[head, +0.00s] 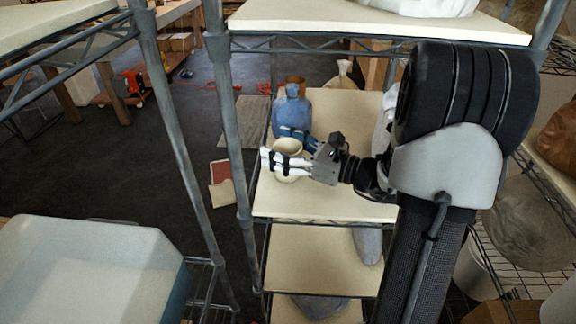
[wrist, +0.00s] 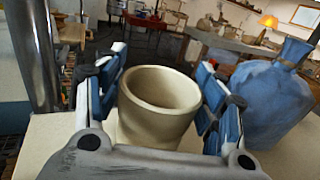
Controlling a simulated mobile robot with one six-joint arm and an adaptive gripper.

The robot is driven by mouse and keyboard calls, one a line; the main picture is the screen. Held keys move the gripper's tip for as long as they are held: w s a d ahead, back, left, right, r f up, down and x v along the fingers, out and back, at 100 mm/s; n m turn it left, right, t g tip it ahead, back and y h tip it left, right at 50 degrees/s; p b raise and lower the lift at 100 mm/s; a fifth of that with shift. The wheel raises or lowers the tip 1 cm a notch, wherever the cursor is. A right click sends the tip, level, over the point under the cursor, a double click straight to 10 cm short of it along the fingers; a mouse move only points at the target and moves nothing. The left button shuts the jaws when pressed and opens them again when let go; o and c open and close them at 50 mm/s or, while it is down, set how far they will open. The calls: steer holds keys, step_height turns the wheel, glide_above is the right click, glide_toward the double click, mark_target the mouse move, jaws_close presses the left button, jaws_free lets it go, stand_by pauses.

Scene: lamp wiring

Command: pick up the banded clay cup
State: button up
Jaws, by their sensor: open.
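A cream clay cup (head: 288,147) stands upright on the middle shelf (head: 338,120), near its left edge. No bands can be made out on it. My gripper (head: 284,163) is open around the cup. In the wrist view the cup (wrist: 155,112) sits between the two spread fingers of the gripper (wrist: 162,68), with a visible gap at the rim on each side. The cup's lower part is hidden behind the gripper body.
A blue jug (head: 291,106) stands just behind the cup; in the wrist view the jug (wrist: 270,95) is close to the right finger. A brown object (head: 296,80) shows behind it. A metal post (head: 232,130) rises left of the cup. A shelf board (head: 380,20) lies above.

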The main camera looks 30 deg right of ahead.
steer(key=x, duration=0.2)
steer(key=shift+w+a, duration=0.15)
steer(key=shift+w, duration=0.05)
steer(key=shift+c, duration=0.6)
steer(key=c, duration=1.1)
steer(key=shift+c, duration=0.3)
